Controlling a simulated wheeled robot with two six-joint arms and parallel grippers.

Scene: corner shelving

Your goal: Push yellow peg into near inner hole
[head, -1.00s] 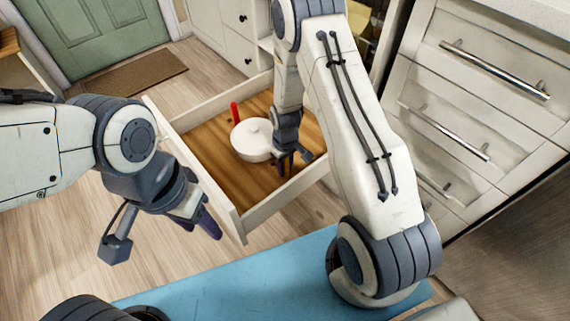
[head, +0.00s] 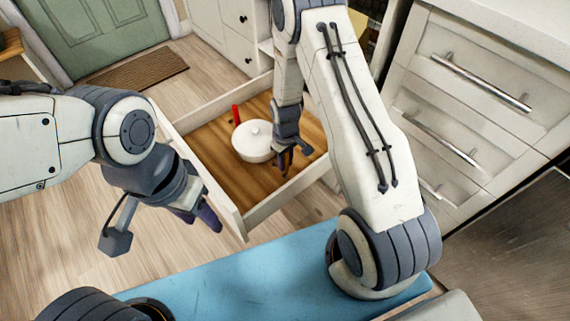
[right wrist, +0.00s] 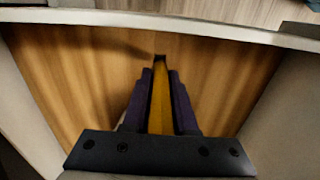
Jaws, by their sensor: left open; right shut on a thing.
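My right gripper (right wrist: 158,105) is shut on the yellow peg (right wrist: 160,105), which shows as a strip between the dark fingers in the right wrist view. Beyond the peg's far end, a small dark hole (right wrist: 160,57) shows in the wooden drawer floor (right wrist: 95,65). I cannot tell if the tip is inside it. In the head view the right gripper (head: 284,160) points down into the drawer, right of the white lidded pot (head: 253,142). A red peg (head: 236,115) stands upright behind the pot. My left gripper (head: 198,216) is open and empty, outside the drawer's left wall.
The open drawer's pale front wall (head: 225,207) and side walls surround the wooden floor closely. A blue surface (head: 240,265) lies in front. Cabinet drawers with bar handles (head: 480,82) stand at right. Bare floor (head: 60,235) is free at left.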

